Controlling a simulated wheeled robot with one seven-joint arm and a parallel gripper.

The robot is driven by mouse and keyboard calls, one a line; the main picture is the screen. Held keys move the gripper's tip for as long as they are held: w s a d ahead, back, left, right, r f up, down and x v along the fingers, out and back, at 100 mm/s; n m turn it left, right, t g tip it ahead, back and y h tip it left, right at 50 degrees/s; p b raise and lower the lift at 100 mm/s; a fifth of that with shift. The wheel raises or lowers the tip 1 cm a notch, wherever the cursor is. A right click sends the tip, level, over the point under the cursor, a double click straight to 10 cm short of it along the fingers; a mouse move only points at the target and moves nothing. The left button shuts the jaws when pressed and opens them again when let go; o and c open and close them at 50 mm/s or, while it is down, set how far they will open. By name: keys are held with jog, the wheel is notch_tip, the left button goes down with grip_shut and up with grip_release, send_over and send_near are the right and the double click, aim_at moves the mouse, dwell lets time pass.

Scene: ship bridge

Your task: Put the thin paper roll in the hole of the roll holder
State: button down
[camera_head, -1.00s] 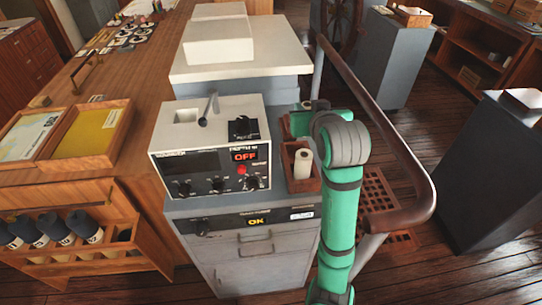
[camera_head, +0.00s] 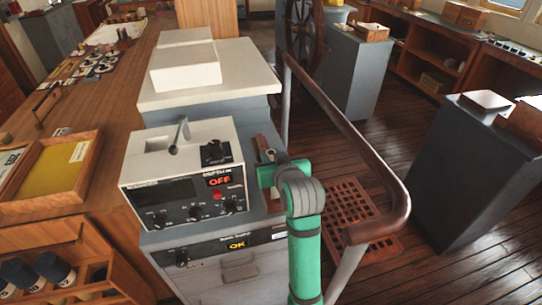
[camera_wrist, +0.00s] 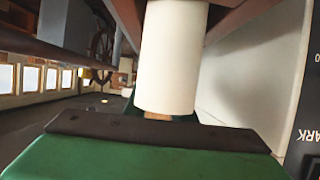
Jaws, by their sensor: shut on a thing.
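In the wrist view a white paper roll (camera_wrist: 170,60) with a small light-brown core end fills the upper middle, just past the dark pad of my green gripper (camera_wrist: 160,130). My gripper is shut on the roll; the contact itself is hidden. In the head view my gripper (camera_head: 266,174) is at the right side of the console, partly behind my wrist, and no roll shows there. A brown wooden part (camera_head: 263,142), perhaps of the roll holder, shows just behind it. Brown wood (camera_wrist: 128,18) also flanks the roll in the wrist view. The holder's hole is hidden.
The console with the OFF display (camera_head: 190,175) stands directly left of my gripper. A curved handrail (camera_head: 375,225) runs along the right. A wooden floor grate (camera_head: 345,205) lies between them. A grey pedestal (camera_head: 475,170) stands farther right.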

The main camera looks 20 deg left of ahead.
jog(key=shift+f, duration=0.25)
jog(key=shift+f, duration=0.6)
jog(key=c, duration=1.5)
grip_release()
jog(key=shift+s, duration=0.1)
jog(key=shift+r, duration=0.35)
jog(key=shift+s+d+r, duration=0.1)
jog(key=shift+r, duration=0.2)
jog(key=v, duration=1.1)
jog(key=shift+s+d+r, duration=0.15)
jog(key=shift+s+r, duration=0.05)
jog(key=shift+r, duration=0.2)
